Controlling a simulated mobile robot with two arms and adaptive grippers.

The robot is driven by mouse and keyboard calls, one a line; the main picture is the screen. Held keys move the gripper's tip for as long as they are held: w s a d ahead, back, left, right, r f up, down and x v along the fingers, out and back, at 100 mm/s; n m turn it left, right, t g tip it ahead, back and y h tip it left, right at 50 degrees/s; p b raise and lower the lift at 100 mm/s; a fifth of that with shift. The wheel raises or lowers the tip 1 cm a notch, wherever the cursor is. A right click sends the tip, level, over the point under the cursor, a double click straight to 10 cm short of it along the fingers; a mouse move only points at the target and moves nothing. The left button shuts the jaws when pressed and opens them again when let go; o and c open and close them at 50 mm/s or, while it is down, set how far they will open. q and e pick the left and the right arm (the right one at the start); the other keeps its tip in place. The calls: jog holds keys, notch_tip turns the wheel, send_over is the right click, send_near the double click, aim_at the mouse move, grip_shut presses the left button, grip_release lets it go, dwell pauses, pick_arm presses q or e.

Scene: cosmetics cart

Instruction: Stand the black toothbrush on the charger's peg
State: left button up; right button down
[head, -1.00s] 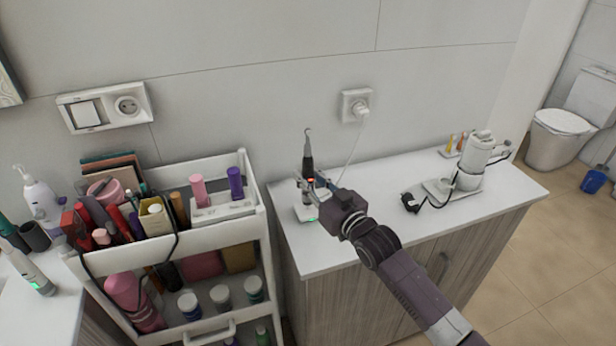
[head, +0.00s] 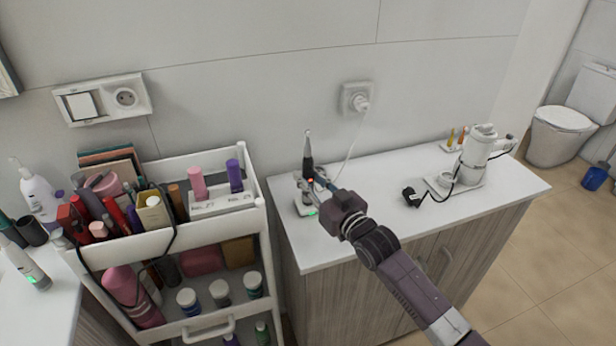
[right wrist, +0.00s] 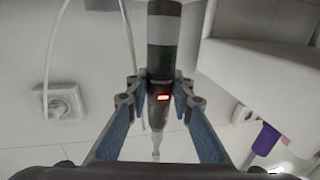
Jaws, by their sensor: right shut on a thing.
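The black toothbrush (head: 308,168) is upright over the white charger (head: 301,208) at the left end of the counter, its thin head pointing up. My right gripper (head: 310,181) is shut around its body. In the right wrist view, which looks upside down, the toothbrush (right wrist: 160,62) runs between the two blue-padded fingers of my right gripper (right wrist: 160,104), with a small red light on it. The charger shows a green light. The fingers hide the peg and the brush's lower end, so I cannot tell whether it is seated. My left gripper is out of view.
A wall socket (head: 357,98) with a plugged-in white cord is behind the counter (head: 385,188). A white appliance (head: 481,150) on a tray and a black plug (head: 411,197) are to the right. A crowded white cart (head: 262,225) stands left. The counter's middle is clear.

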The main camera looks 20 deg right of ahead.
jog(key=c, duration=1.6)
grip_release()
jog(key=shift+f, duration=0.1)
jog(key=shift+s, duration=0.15)
jog(key=v, duration=1.1)
jog(key=shift+s, duration=0.4)
jog(key=shift+d, duration=0.15)
